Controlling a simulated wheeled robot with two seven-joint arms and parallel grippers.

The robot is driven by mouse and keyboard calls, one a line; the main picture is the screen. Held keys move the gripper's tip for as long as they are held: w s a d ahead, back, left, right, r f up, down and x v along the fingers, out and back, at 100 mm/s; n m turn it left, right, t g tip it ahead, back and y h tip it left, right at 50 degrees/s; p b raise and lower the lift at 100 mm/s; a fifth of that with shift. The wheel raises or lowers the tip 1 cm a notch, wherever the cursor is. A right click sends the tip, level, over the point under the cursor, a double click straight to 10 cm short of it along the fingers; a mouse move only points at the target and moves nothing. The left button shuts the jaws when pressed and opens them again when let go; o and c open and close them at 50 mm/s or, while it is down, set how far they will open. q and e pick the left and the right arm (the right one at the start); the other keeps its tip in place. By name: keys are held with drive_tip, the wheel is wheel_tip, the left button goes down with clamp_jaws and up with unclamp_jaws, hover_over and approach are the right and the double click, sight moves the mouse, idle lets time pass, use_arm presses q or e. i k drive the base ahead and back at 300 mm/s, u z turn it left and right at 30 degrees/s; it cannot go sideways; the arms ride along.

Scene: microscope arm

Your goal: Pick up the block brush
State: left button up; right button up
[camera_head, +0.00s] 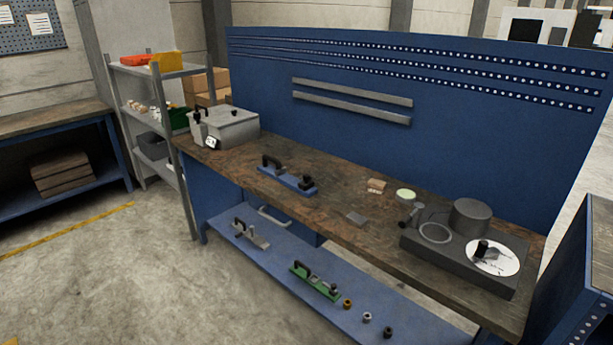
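A small tan block with a paler lower part (376,186), which looks like the block brush, sits on the brown workbench top (335,195) near the back edge, right of the middle. It is too small to make out bristles. Nothing touches it. Neither of my grippers shows in the head view.
A blue fixture with a black handle (288,180) is left of the block. A dark machine base (465,259) fills the right end, a grey box (225,128) the left. A lower blue shelf (265,270) holds fixtures.

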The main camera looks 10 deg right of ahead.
sight(374, 186)
drive_tip(key=u, duration=0.7)
drive_tip(key=i, duration=1.7)
drive_tip(key=z, duration=0.85)
drive_tip(key=i, duration=0.95)
drive_tip(key=z, duration=1.05)
